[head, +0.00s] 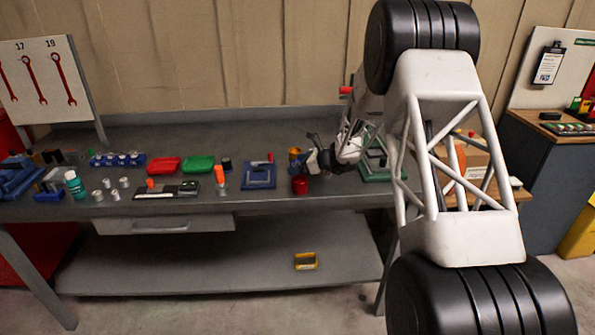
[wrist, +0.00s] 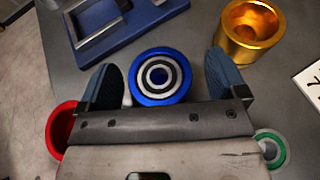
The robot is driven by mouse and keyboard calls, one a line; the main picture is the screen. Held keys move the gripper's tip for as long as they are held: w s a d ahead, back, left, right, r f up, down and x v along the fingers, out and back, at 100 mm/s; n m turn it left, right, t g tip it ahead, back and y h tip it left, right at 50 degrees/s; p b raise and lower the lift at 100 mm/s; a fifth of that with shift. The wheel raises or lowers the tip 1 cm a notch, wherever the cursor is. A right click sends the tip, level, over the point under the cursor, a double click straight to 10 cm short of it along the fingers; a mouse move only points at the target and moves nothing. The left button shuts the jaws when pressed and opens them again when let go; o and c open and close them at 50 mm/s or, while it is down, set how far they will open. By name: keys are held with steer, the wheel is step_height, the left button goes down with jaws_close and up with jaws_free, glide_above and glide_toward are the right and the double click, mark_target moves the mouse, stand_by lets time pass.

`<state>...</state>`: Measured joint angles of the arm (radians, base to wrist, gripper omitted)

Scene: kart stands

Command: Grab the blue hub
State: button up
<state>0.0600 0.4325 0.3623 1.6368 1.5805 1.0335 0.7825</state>
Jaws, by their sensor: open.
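The blue hub (wrist: 161,77) lies in the wrist view as a round blue ring with a black and silver centre. My gripper (wrist: 163,83) is open, with one dark blue finger on each side of the hub. A gap shows between the hub and each finger, and nothing is held. In the head view my gripper (head: 318,157) is low over the bench, between the gold and red hubs. The blue hub cannot be clearly told apart from my fingers there.
A gold hub (wrist: 248,34) stands beyond my right finger. A red hub (wrist: 60,128) is at lower left and a green ring (wrist: 270,147) at lower right, both partly hidden by my gripper. A blue stand (wrist: 150,18) is at upper left. The grey bench (head: 220,207) holds trays and parts.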

steer(key=shift+a+f, duration=0.1)
steer(key=shift+a, duration=0.1)
stand_by(0.4)
steer(key=c, duration=1.2)
steer(key=shift+r, duration=5.05)
